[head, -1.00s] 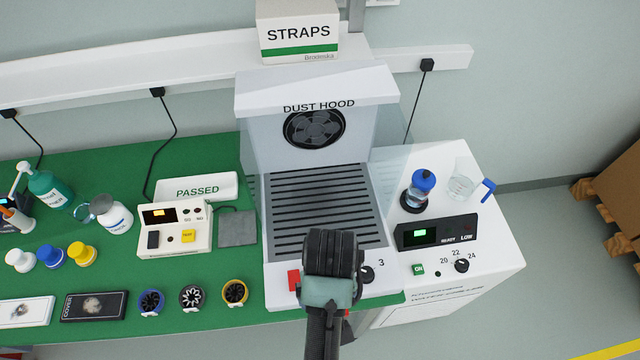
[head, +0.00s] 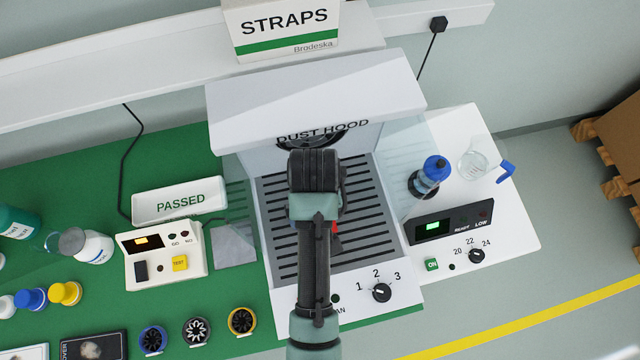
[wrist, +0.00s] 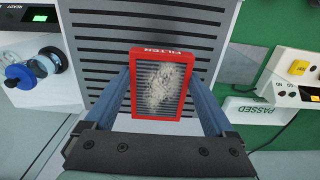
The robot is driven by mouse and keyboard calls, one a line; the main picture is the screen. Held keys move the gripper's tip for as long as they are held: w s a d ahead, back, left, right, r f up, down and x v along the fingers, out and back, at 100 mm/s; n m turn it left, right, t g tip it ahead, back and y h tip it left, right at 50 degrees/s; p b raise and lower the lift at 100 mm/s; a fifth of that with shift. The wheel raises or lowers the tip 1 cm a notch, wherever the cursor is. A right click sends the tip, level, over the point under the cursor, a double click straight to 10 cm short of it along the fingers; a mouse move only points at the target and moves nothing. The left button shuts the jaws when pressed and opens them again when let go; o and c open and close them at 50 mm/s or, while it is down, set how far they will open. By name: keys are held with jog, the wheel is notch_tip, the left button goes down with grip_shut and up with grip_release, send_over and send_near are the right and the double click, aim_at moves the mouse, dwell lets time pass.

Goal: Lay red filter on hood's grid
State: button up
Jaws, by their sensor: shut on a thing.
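The red filter (wrist: 162,83) shows in the wrist view as a red frame with a dusty grey-white middle, held between the two blue fingers of my gripper (wrist: 165,88). Only a sliver of its red edge (head: 335,229) shows in the head view, beside my arm. The dust hood (head: 315,100) stands in the middle of the bench, and its slotted grid (head: 375,235) lies below the filter. My gripper is shut on the filter over the grid. Whether the filter touches the grid cannot be told. My arm hides the middle of the grid and part of the fan.
The hood's front panel has a knob (head: 381,292). A white unit with a blue-capped bottle (head: 433,172) and a beaker (head: 481,158) stands on the right. A tester (head: 163,255) and a PASSED tray (head: 180,200) are on the left. The hood's top overhangs the back.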

notch_tip(320, 180, down, 8)
jog(key=shift+f+p, duration=0.1)
jog(key=shift+p, duration=0.25)
jog(key=shift+s, duration=0.1)
jog(key=shift+f, duration=0.15)
jog(key=o, duration=1.1)
notch_tip(320, 180, up, 12)
jog(key=shift+r+b, duration=0.2)
jog(key=shift+b, duration=0.15)
jog(key=shift+f, duration=0.1)
